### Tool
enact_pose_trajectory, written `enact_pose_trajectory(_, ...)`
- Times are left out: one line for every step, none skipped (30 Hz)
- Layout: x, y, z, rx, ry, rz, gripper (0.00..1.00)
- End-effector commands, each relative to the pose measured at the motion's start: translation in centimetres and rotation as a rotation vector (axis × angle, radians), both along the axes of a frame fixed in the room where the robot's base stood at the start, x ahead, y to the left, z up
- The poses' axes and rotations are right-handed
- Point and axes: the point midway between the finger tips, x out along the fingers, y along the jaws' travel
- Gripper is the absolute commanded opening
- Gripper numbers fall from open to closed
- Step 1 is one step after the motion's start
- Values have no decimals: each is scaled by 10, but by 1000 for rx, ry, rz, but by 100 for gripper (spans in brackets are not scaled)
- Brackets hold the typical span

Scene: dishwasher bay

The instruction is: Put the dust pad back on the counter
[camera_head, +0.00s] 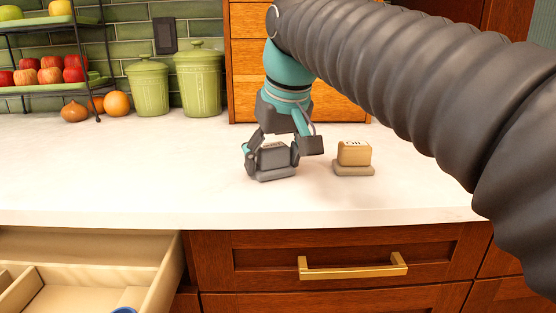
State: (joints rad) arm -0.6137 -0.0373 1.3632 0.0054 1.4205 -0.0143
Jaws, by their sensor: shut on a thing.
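My gripper (272,152) is over the counter (120,180), pointing down. It is shut on a dark grey block on a lighter grey base, which I take to be the dust pad (275,158). A finger is on each side of it. The label on its top is mostly hidden by my gripper. The pad looks upright, at or just above the counter surface; I cannot tell whether its base touches. A similar tan block on a grey-brown base, the oil pad (354,155), stands on the counter to the right, apart from my gripper.
An open drawer (170,270) with dividers is below the counter at left. Green canisters (148,88), an onion (74,111), an orange (117,103) and a fruit rack (48,20) stand at the back left. A wooden cabinet (245,70) is behind. The counter's left front is clear.

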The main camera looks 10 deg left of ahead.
Motion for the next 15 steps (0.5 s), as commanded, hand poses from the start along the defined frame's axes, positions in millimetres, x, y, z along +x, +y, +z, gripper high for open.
enact_pose_trajectory(0,0,1,1,-1,0,37)
enact_pose_trajectory(0,0,1,1,-1,0,37)
enact_pose_trajectory(0,0,1,1,-1,0,37)
enact_pose_trajectory(0,0,1,0,0,0,37)
enact_pose_trajectory(0,0,0,0,0,0,37)
enact_pose_trajectory(0,0,0,0,0,0,37)
enact_pose_trajectory(0,0,-1,0,0,0,37)
enact_pose_trajectory(0,0,-3,0,0,0,37)
enact_pose_trajectory(0,0,-2,0,0,0,75)
enact_pose_trajectory(0,0,-2,0,0,0,82)
enact_pose_trajectory(0,0,-2,0,0,0,90)
enact_pose_trajectory(0,0,-2,0,0,0,95)
enact_pose_trajectory(0,0,-2,0,0,0,95)
enact_pose_trajectory(0,0,-2,0,0,0,95)
enact_pose_trajectory(0,0,-2,0,0,0,95)
